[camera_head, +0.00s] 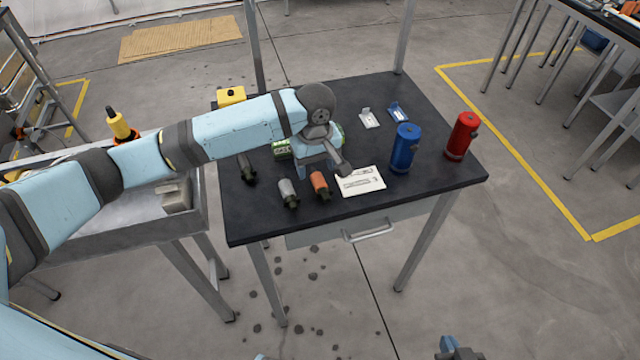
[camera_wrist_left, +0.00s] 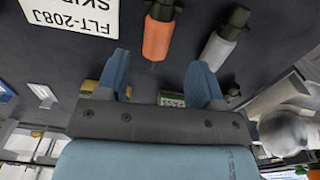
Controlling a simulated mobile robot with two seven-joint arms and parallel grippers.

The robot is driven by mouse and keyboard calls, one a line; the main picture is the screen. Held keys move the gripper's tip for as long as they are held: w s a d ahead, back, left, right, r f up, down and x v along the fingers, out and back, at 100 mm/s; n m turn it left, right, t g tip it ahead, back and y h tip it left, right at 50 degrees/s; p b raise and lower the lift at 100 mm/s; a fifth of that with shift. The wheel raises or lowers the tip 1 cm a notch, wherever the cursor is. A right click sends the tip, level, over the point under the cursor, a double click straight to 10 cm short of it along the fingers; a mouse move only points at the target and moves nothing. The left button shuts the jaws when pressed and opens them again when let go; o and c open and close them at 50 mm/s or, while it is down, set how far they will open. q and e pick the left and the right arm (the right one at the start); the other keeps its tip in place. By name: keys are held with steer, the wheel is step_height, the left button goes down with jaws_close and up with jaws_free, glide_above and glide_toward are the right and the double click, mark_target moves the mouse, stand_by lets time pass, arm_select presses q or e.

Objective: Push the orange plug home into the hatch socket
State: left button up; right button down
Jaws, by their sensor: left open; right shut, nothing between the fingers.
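The orange plug (camera_head: 320,183), with a dark end, lies on the black table just left of a white printed card. It also shows in the left wrist view (camera_wrist_left: 158,38), beyond the gap between the fingers and apart from them. My left gripper (camera_head: 318,167) is open and empty above the table, just behind the plug. Its two blue fingers also show in the wrist view (camera_wrist_left: 162,77). My right gripper (camera_head: 456,348) shows only in part at the bottom edge, shut and empty, away from the table. I cannot make out a hatch socket.
A grey plug (camera_head: 288,192) lies left of the orange one, and a dark plug (camera_head: 246,168) farther left. The white card (camera_head: 360,181) lies to the right. A blue cylinder (camera_head: 405,148) and red cylinder (camera_head: 462,136) stand at the right. The table's front strip is clear.

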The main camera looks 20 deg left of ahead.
mark_target(317, 176)
arm_select(q)
steer(key=f, duration=0.4)
steer(key=shift+w+d+f, duration=0.1)
steer(key=shift+w+f, duration=0.1)
steer(key=shift+f, duration=0.15)
steer(key=c, duration=1)
steer(key=shift+r, duration=0.15)
